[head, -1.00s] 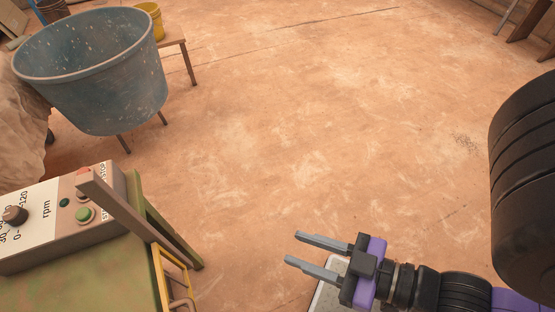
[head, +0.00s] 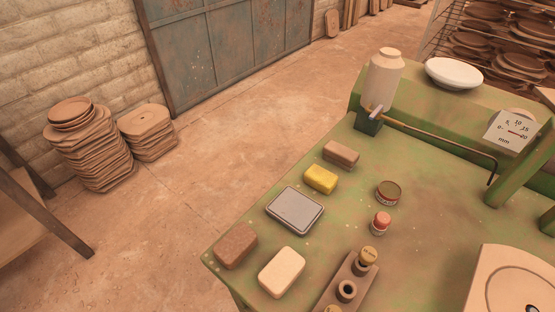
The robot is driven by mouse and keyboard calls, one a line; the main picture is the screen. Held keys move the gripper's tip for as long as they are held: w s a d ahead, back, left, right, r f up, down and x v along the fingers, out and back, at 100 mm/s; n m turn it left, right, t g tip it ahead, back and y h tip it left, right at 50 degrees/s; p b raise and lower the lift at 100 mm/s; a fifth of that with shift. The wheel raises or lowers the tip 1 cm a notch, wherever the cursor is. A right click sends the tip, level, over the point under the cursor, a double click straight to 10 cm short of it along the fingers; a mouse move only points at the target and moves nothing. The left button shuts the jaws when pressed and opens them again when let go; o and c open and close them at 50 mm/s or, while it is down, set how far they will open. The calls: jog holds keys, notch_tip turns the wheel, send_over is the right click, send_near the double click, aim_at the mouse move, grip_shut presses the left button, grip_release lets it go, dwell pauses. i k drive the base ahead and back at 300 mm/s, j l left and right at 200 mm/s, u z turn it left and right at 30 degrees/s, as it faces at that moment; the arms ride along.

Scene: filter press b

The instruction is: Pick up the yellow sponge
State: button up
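The yellow sponge (head: 320,179) lies on the green table (head: 345,225), in a row of blocks near the table's left edge. A brown block (head: 341,154) lies just behind it, and a grey flat tin (head: 295,209) lies just in front of it. Nothing covers the sponge. My gripper does not show in the head view now.
A brown block (head: 236,245) and a cream block (head: 282,271) lie at the near corner. A small round tin (head: 388,192) and a red-capped jar (head: 380,222) stand right of the sponge.

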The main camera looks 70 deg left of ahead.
aim_at(321, 179)
jog(key=u, duration=1.45)
